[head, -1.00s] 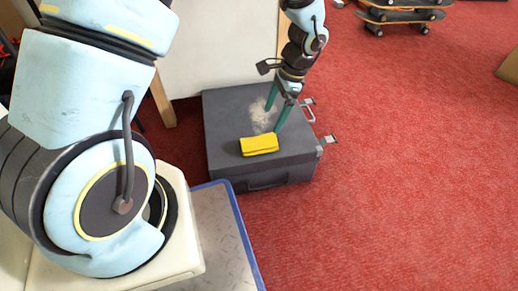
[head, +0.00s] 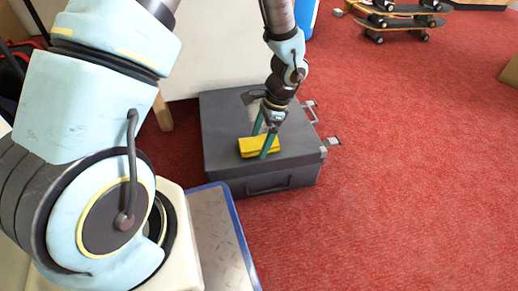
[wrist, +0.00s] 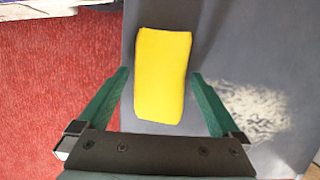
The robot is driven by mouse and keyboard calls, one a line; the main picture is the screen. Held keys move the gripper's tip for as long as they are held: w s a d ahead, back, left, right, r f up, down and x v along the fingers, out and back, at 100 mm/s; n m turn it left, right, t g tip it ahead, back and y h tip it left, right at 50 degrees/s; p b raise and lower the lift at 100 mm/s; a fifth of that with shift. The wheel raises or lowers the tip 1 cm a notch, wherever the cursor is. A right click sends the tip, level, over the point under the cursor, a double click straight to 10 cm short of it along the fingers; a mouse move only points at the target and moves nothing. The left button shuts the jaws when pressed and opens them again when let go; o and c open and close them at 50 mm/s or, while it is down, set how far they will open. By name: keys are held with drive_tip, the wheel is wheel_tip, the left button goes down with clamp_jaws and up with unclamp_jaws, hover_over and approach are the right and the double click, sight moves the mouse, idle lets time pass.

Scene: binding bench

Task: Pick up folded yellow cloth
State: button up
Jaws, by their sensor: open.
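The folded yellow cloth (head: 250,147) lies flat on top of a dark grey case, near its front edge. In the wrist view the cloth (wrist: 162,72) is a long yellow block, its near part lying between my two fingers. My gripper (head: 261,146) is open, with green fingers pointing down at the cloth. In the wrist view my gripper (wrist: 159,76) has one finger on each side of the cloth, with a gap on both sides. I cannot tell how far the fingertips are above the case.
The dark grey case (head: 222,125) has metal latches on its right side. A pale dusty patch (wrist: 255,110) lies on its lid. Red carpet (head: 410,160) is open to the right. Skateboards (head: 400,20) are stacked at the back right. A blue-edged platform (head: 222,240) is in front.

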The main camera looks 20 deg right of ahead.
sight(261, 142)
drive_tip(key=shift+r, duration=0.1)
drive_tip(key=shift+c, duration=0.4)
drive_tip(key=c, duration=1)
wheel_tip(261, 142, up, 10)
drive_tip(key=p, duration=0.5)
drive_tip(key=shift+p, duration=0.4)
drive_tip(key=shift+c, duration=0.2)
drive_tip(key=o, duration=0.8)
drive_tip(key=shift+c, duration=0.2)
drive_tip(key=c, duration=0.6)
